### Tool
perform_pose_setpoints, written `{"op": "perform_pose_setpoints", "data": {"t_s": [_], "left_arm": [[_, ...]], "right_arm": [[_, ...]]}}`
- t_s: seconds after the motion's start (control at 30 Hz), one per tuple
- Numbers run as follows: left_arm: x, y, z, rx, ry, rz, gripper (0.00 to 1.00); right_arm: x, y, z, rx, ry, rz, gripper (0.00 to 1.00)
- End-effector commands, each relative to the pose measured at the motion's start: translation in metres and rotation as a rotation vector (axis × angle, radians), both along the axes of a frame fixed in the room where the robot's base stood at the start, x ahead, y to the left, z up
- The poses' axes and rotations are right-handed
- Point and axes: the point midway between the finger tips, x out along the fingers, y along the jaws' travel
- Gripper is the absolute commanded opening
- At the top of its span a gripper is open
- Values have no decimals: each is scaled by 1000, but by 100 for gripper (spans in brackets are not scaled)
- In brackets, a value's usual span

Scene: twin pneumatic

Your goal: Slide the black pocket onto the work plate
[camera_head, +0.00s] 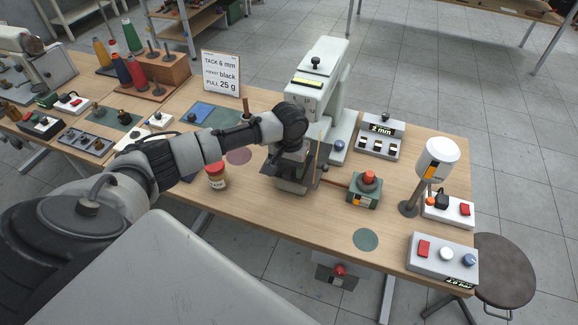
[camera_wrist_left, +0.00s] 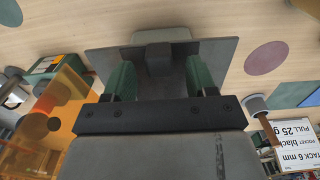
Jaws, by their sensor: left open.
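My left gripper (camera_head: 294,172) is in front of the pale green press-like machine (camera_head: 325,75), low over the wooden table, and hides much of the machine's base. In the left wrist view its two green finger pads (camera_wrist_left: 160,80) are apart, on either side of a grey block. The block stands at the middle of a dark grey plate (camera_wrist_left: 222,45). I cannot tell whether the pads touch it. I cannot tell whether this plate is the work plate or part of the black pocket; no separate black pocket can be made out. My right gripper is not in view.
A sign (camera_head: 221,73) reads "TACK 6 mm, black, PULL 25 g". A red-knobbed green box (camera_head: 366,189), a white-topped post (camera_head: 437,160) and a button box (camera_head: 443,257) stand right. Bare table lies around the green disc (camera_head: 366,239).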

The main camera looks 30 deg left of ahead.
Motion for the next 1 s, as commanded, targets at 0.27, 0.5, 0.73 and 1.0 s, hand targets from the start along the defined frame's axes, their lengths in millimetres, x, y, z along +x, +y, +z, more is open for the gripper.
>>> {"op": "perform_pose_setpoints", "data": {"t_s": [0.27,0.5,0.73,1.0], "left_arm": [[1,0,43,-1,-6,-1,57],[1,0,88,0,-5,1,57],[0,0,106,0,-2,0,57],[0,0,107,0,-1,0,57]], "right_arm": [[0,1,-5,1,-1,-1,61],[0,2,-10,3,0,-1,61],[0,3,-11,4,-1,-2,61],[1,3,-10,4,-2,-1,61]]}}
